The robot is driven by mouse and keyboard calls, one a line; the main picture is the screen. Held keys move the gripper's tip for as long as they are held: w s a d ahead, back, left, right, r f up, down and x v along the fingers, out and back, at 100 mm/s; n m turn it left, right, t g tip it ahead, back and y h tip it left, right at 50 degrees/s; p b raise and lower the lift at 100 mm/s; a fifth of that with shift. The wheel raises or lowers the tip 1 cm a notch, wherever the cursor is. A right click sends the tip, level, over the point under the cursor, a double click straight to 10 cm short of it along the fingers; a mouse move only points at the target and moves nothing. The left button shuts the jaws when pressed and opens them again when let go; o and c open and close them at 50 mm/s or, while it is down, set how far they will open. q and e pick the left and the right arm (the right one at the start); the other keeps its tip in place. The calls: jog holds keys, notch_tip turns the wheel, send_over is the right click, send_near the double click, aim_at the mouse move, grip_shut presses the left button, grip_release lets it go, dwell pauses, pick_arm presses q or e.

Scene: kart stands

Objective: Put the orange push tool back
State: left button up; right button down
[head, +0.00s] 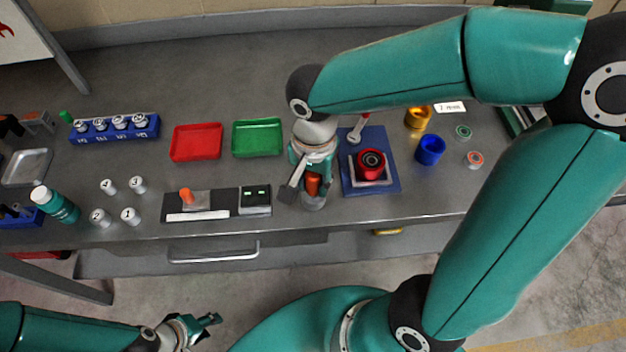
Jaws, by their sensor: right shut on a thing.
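The orange push tool (313,186) is upright between the fingers of my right gripper (308,184), which is shut on it. The gripper hides much of the tool. Directly below is a small grey round holder (314,203) near the front edge of the table. I cannot tell whether the tool's lower end is in the holder or just above it. My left gripper (207,328) is empty and looks open, low in the picture in front of the table.
Right of the tool is a blue board (388,182) with a red round part (371,163). Left of it are a black fixture (228,202) with an orange knob and a small display box (255,199). Red (196,142) and green (257,138) trays lie behind. My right arm crosses the table's right side.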

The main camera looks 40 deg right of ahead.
jog(key=shift+f, duration=0.2)
jog(key=c, duration=0.9)
grip_release()
jog(key=shift+o, duration=0.2)
notch_tip(320, 180, up, 12)
jog(key=shift+r+p, duration=0.1)
jog(key=shift+p, duration=0.3)
